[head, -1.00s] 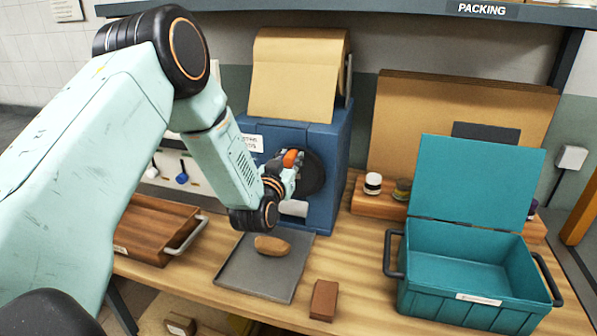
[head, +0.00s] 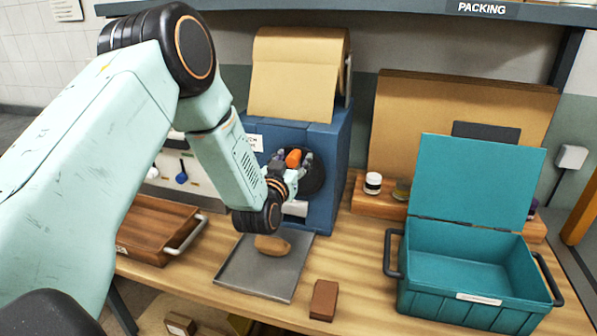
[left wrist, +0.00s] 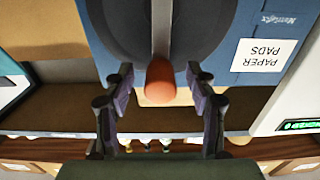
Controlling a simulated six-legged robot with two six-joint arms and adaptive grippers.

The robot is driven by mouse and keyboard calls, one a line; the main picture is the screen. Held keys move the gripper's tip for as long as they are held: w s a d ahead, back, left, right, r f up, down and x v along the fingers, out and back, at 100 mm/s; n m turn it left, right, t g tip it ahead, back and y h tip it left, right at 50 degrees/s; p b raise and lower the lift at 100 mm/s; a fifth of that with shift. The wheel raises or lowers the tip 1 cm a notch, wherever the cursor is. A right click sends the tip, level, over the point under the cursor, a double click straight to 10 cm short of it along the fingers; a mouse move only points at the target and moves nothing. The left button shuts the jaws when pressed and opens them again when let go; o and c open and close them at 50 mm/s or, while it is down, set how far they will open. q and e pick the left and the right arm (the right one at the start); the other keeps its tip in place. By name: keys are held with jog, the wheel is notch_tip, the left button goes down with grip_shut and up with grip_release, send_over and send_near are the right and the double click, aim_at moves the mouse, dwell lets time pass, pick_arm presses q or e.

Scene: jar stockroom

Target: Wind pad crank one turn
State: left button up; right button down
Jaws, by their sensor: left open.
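The blue paper pad machine (head: 325,150) stands at the back of the bench, with a "PAPER PADS" label (left wrist: 262,60) in the left wrist view. A round dark disc (head: 316,178) on its front carries the crank, a grey bar (left wrist: 162,28) with an orange knob (head: 293,158). The knob also shows in the left wrist view (left wrist: 160,84). My left gripper (head: 297,163) is at the crank. Its open fingers (left wrist: 160,76) stand on either side of the knob, with gaps visible in the left wrist view. My right gripper is not in view.
A grey tray (head: 243,279) with a brown lump (head: 273,245) lies below the gripper. A brown block (head: 324,300) and an open teal crate (head: 450,295) are to the right. A wooden tray (head: 150,235) is at the left. Brown paper (head: 296,85) tops the machine.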

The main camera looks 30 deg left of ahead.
pick_arm(q)
jog(key=shift+p+v, duration=0.95)
jog(key=shift+v, duration=1.95)
jog(key=v, duration=0.3)
jog(key=shift+a+p, duration=0.1)
jog(key=shift+p, duration=0.2)
